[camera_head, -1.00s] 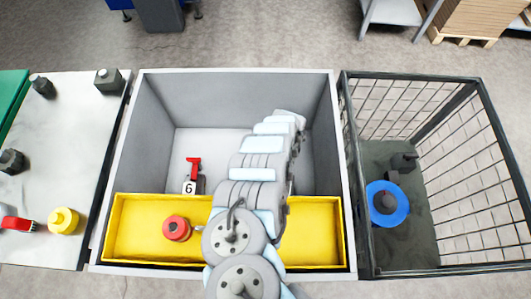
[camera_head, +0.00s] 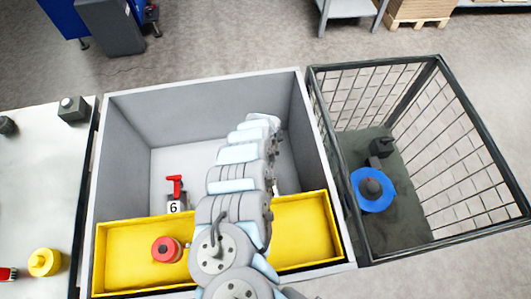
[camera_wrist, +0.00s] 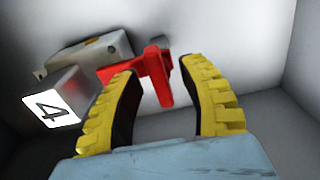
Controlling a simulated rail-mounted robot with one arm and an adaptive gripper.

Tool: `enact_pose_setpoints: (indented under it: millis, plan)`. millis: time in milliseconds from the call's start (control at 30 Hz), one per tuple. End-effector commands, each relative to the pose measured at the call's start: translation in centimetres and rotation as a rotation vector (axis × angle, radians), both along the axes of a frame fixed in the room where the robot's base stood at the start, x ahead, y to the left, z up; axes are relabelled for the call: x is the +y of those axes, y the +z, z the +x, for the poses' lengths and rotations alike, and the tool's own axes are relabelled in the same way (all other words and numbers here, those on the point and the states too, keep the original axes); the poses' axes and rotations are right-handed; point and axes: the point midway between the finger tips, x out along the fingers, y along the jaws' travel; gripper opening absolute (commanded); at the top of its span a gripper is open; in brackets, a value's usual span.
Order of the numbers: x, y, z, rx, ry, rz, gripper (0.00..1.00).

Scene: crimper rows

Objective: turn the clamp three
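In the wrist view, a grey clamp (camera_wrist: 88,58) with a red handle (camera_wrist: 158,80) sits at the light wall and floor of the bin. A white label reading 4 (camera_wrist: 50,108) is on its block. My gripper (camera_wrist: 162,68) is open, with yellow-padded fingers on either side of the red handle; I cannot tell whether they touch it. In the head view, another clamp with a red handle (camera_head: 175,186) and label 6 (camera_head: 173,208) stands in the grey bin. My arm hides the gripper and the clamp marked 4 there. No label 3 shows.
The grey bin (camera_head: 97,165) has high walls. A yellow tray (camera_head: 115,260) holding a red round part (camera_head: 166,249) crosses its front. A wire cage (camera_head: 322,150) with a blue disc (camera_head: 373,190) stands right. A white table (camera_head: 45,180) with several parts stands left.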

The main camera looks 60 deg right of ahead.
Motion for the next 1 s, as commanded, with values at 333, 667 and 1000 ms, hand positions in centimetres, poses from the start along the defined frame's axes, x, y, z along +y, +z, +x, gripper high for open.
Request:
enact_pose_setpoints:
  millis: [333,667,1000]
  plan:
    - [-0.1,0.7,0.0,0.0,-0.001,-0.001,0.41]
    - [0.0,4.3,0.2,-0.002,0.0,-0.001,0.41]
    - [-0.1,7.6,0.2,-0.002,-0.002,-0.001,0.41]
